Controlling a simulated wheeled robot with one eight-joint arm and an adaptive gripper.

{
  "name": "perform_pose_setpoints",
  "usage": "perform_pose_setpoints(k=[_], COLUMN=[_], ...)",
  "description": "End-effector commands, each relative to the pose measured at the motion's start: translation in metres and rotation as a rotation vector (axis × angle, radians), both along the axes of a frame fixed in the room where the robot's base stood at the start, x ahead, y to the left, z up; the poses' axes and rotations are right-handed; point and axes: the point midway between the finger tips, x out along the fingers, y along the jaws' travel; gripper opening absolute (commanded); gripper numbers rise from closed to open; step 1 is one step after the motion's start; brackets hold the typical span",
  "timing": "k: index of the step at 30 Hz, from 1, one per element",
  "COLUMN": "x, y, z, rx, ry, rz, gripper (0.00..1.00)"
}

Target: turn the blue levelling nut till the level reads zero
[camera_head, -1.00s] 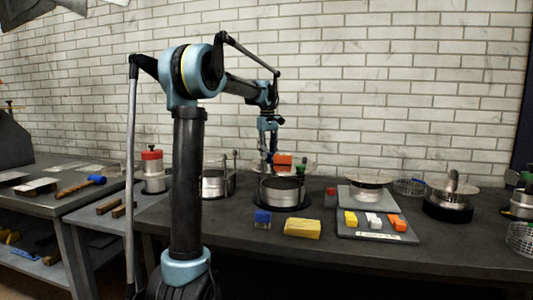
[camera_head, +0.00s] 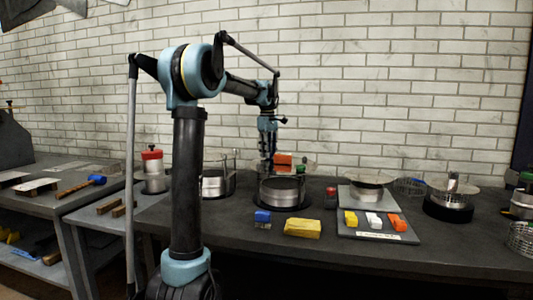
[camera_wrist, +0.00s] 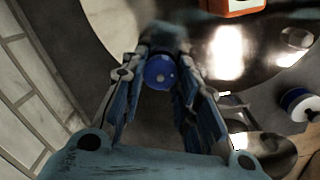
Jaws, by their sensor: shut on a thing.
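The blue levelling nut (camera_wrist: 160,72) is a round blue knob in the middle of the wrist view, held between the fingertips of my gripper (camera_wrist: 162,80). In the head view my gripper (camera_head: 267,168) points down at the left rim of a shiny round plate (camera_head: 303,167) above a metal drum (camera_head: 282,190). The nut is hidden there by my fingers. The orange level (camera_head: 283,160) sits on the plate and its edge shows at the top of the wrist view (camera_wrist: 238,6). Its reading cannot be made out.
A blue block (camera_head: 263,216) and a yellow block (camera_head: 302,228) lie on the bench in front of the drum. A grey board (camera_head: 376,236) with small coloured blocks is to the right. A second blue knob with a white ring (camera_wrist: 298,104) shows at the wrist view's right.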

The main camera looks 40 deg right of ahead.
Motion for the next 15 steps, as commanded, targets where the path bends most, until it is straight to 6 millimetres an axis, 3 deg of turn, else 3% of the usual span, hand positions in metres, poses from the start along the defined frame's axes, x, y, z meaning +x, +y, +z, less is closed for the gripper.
perform_pose_setpoints(k=[3,4,6,15], x=[0.0028,0.0028,0.0024,0.0006], y=[0.0021,0.0021,0.0019,0.0007], z=[-0.0010,-0.0011,-0.0010,-0.0001], rx=[0.004,0.004,0.003,0.001], ry=[-0.004,-0.004,-0.003,-0.002], rz=[0.003,0.003,0.002,0.000], gripper=[0.05,0.33,0.49,0.49])
